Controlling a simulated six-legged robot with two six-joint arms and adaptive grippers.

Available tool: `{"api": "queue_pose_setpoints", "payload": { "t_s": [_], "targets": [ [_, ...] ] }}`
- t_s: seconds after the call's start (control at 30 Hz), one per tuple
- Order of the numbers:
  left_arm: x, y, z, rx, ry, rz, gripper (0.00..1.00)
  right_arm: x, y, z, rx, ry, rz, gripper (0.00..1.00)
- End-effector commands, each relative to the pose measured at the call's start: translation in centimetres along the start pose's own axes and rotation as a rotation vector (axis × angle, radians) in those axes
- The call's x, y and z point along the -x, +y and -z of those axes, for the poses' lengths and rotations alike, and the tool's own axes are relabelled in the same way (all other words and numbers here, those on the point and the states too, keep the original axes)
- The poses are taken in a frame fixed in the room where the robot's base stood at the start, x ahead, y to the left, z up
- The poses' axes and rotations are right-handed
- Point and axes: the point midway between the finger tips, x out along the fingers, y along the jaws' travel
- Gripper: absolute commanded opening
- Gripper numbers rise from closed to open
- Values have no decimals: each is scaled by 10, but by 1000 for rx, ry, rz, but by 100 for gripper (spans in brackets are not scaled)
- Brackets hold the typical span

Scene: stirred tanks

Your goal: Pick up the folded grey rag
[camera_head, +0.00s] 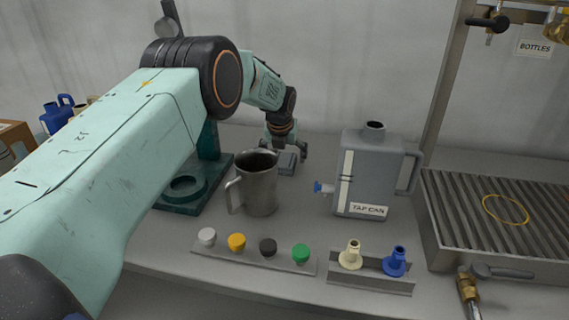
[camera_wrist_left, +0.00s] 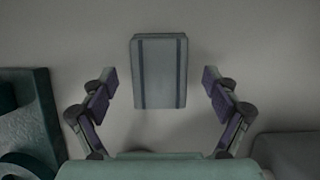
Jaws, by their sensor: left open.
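The folded grey rag (camera_head: 287,163) lies on the bench behind the metal jug, partly hidden by the jug and my gripper in the head view. In the left wrist view the rag (camera_wrist_left: 160,72) is a flat grey block with two darker stripes, lying between and slightly beyond the open fingers. My left gripper (camera_head: 287,146) points down over the rag. In the left wrist view the left gripper (camera_wrist_left: 160,90) is open, with a gap between each finger and the rag. My right gripper is not in view.
A metal jug (camera_head: 258,185) stands just in front of the rag. A dark green stand (camera_head: 185,190) is on the left, and a grey tap can (camera_head: 366,180) on the right. Coloured caps (camera_head: 237,243) line the front. Bare bench lies between jug and can.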

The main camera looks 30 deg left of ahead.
Motion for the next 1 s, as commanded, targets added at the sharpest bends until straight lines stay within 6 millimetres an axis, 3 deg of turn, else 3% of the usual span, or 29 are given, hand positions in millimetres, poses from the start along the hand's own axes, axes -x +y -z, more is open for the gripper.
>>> {"api": "queue_pose_setpoints", "payload": {
  "t_s": [0.9,1.0],
  "targets": [
    [-5,0,2,1,0,0,88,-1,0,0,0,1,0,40],
    [-5,0,2,1,0,0,80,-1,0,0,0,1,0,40]
  ]
}}
